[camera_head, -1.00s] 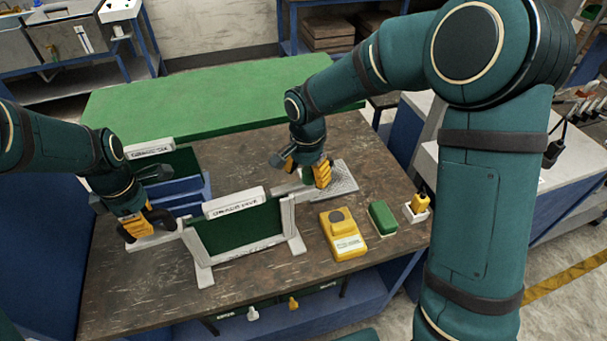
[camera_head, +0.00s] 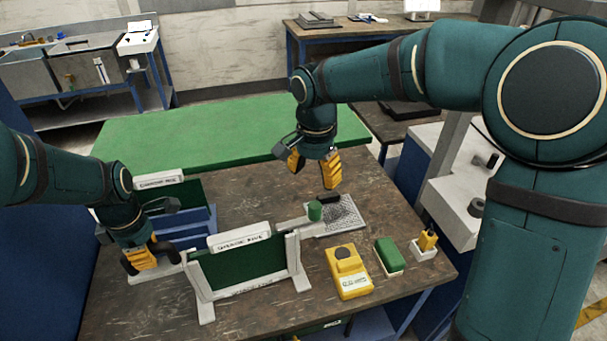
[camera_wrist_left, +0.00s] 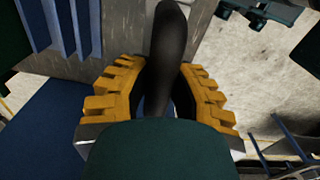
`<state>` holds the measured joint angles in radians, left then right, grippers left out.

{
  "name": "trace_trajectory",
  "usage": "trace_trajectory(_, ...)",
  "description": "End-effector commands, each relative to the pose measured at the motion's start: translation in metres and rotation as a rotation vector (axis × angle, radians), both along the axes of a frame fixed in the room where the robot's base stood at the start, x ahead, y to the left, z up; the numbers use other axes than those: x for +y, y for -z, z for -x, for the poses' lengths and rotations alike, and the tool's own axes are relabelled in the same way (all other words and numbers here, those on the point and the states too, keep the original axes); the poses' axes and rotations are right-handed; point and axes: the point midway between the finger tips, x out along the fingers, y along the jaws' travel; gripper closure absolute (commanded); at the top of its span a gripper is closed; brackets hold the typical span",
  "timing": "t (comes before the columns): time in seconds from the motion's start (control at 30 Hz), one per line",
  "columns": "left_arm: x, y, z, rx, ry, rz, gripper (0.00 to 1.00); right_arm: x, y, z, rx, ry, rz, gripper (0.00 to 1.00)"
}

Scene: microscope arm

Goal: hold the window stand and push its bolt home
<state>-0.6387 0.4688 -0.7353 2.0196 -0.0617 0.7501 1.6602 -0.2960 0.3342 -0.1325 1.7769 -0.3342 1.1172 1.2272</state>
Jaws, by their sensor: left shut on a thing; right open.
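The window stand (camera_head: 238,268) is a white frame with a dark green panel and a lettered plate, upright on the brown table in the head view. My left gripper (camera_head: 152,260) is shut on a dark handle at the stand's left side; the dark handle (camera_wrist_left: 165,60) also shows between the yellow fingers in the left wrist view. The bolt (camera_head: 292,223) is a pale bar at the stand's right side with a green knob (camera_head: 315,210). My right gripper (camera_head: 314,174) is open and empty above the knob, apart from it. The bolt's inner end is too small to judge.
A grey mesh mat (camera_head: 345,214) lies by the knob. A yellow device (camera_head: 347,272), a green block (camera_head: 388,256) and a white holder (camera_head: 424,250) with a yellow piece stand to the right. A second labelled stand (camera_head: 158,180) and blue bin (camera_head: 190,222) are behind left.

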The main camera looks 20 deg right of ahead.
Motion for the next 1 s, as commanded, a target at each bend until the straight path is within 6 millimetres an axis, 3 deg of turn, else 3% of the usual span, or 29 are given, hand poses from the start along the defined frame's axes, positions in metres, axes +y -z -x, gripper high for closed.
trace_trajectory(0.1,0.000,-0.001,0.000,-0.002,0.000,0.000,1.00,0.000,0.000,0.000,0.000,0.000,0.000,0.36)
trace_trajectory(0.13,0.000,-0.001,0.000,-0.002,0.000,0.001,0.66,0.000,0.000,0.000,0.000,0.000,0.000,0.36)
trace_trajectory(0.2,0.000,-0.001,0.000,-0.002,0.000,0.001,0.45,0.000,0.000,0.000,0.000,0.000,0.000,0.36)
trace_trajectory(0.63,0.000,-0.010,-0.001,-0.002,-0.001,0.002,0.45,0.000,0.001,0.000,0.000,0.000,0.000,0.36)
trace_trajectory(1.0,0.000,-0.080,-0.001,-0.005,0.000,0.003,0.45,0.000,0.001,0.000,0.000,0.000,0.000,0.36)
